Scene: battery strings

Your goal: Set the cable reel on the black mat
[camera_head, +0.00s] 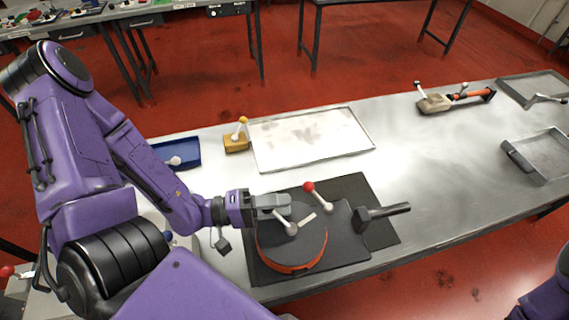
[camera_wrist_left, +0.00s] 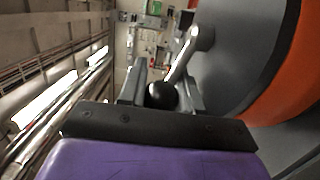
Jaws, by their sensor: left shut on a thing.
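The cable reel (camera_head: 280,248) is a round dark disc with an orange rim; it lies over the front left part of the black mat (camera_head: 385,235) in the head view. I cannot tell whether it touches the mat. My left gripper (camera_head: 284,208) is at the reel's far edge. In the left wrist view my left gripper (camera_wrist_left: 160,95) is shut on the black ball knob (camera_wrist_left: 161,96) of a metal crank handle, with the reel (camera_wrist_left: 275,95) close on the right. My right gripper is out of view.
Behind are a white tray (camera_head: 262,158), a yellow block (camera_head: 236,143) and a blue tray (camera_head: 188,150). Grey trays (camera_head: 520,153) stand far right.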

